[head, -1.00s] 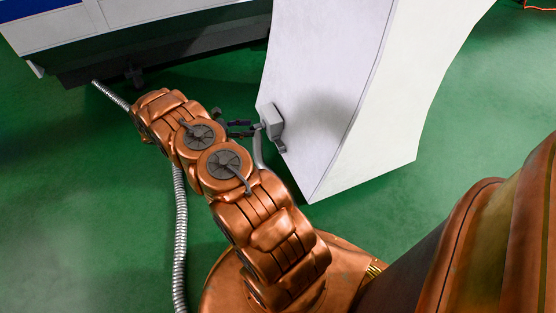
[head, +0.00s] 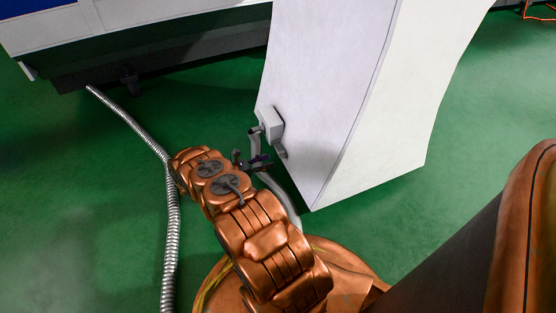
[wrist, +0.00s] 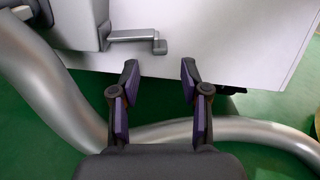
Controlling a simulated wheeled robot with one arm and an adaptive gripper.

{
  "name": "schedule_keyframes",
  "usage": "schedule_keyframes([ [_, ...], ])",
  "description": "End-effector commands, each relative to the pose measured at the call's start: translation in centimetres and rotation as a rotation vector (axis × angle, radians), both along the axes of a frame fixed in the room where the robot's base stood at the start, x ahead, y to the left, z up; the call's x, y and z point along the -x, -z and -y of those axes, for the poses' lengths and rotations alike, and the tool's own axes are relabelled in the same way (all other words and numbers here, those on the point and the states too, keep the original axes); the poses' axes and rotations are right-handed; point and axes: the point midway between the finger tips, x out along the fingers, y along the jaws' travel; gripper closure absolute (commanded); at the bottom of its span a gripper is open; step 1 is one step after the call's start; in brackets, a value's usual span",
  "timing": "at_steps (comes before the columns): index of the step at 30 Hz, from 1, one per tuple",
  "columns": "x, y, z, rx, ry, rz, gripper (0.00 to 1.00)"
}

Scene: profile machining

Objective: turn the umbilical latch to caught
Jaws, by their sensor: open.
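The latch (wrist: 135,37) is a short grey lever with a block-like end. It lies about level in the wrist view and sticks out to the right from the grey socket box (wrist: 78,22). In the head view the box (head: 271,122) sits on the side of the white panel, with the latch (head: 281,153) at its lower edge. A thick grey umbilical hose (wrist: 45,85) is at the box's left and curves below. My gripper (wrist: 159,70) is open and empty, its fingertips below the latch and apart from it.
The white panel (head: 325,85) stands close beyond my gripper. A ribbed metal conduit (head: 170,220) runs along the green floor at left. A white and dark machine (head: 160,50) stands at the back left. The floor between them is clear.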

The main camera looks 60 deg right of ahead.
Motion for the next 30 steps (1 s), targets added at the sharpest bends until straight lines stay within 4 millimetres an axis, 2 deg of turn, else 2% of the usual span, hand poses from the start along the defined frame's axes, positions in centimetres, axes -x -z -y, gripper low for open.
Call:
schedule_keyframes([
  [3, 1.0, 0.2, 1.6, 0.001, 0.002, 0.003, 0.54],
  [9, 2.5, 0.1, 3.6, 0.002, 0.004, 0.0, 0.54],
  [15, 3.0, 0.0, 4.4, 0.002, 0.002, 0.0, 0.54],
  [22, 3.0, 0.0, 4.5, 0.001, 0.001, 0.002, 0.54],
  [23, 3.0, 0.0, 4.5, 0.001, 0.001, 0.002, 0.55],
  [30, 3.0, 0.0, 4.5, 0.001, 0.001, 0.002, 0.8],
])
